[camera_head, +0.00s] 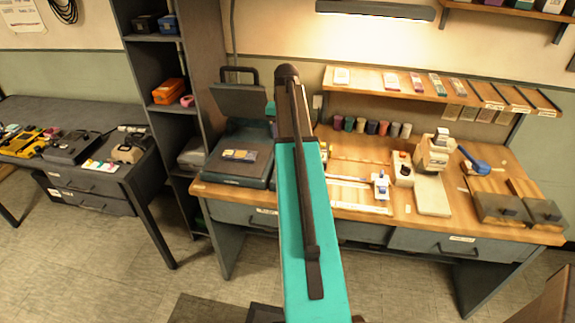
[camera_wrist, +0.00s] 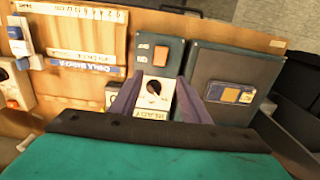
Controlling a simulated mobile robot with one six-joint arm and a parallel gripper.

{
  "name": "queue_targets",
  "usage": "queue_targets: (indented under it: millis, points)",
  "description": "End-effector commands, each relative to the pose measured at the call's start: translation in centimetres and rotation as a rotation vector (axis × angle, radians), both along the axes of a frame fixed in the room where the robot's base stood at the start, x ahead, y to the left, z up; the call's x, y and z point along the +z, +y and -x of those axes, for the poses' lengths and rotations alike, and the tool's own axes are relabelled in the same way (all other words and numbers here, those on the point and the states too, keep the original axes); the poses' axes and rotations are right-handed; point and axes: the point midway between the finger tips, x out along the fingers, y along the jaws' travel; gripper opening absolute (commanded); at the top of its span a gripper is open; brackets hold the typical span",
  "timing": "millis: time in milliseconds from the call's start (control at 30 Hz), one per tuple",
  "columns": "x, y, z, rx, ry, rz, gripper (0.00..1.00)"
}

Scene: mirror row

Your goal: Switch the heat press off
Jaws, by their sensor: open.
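The heat press (camera_head: 240,152) is a dark grey machine at the left end of the wooden bench, with its lid raised. In the wrist view its dark bed (camera_wrist: 235,80) lies right of centre, with a small patch on it. Below the box, a white plate (camera_wrist: 147,112) carries a black round knob (camera_wrist: 153,88) and the word READY. My gripper (camera_wrist: 159,82) is open and empty, its fingers on either side of the knob plate. I cannot tell whether they touch it. My arm hides this spot in the head view.
A white and blue device (camera_head: 381,187), a beige machine (camera_head: 433,155) and grey metal boxes (camera_head: 515,210) stand on the bench to the right. A shelf (camera_head: 440,92) hangs above several small coloured pots. A dark shelf unit (camera_head: 165,120) stands close on the left.

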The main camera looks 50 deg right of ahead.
Motion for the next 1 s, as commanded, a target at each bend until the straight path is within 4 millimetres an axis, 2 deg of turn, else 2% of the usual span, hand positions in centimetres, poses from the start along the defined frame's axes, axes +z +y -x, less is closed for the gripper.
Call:
queue_targets:
  millis: [1000]
  points:
    - [-9.9, 0.0, 0.0, 0.001, 0.000, 0.000, 0.42]
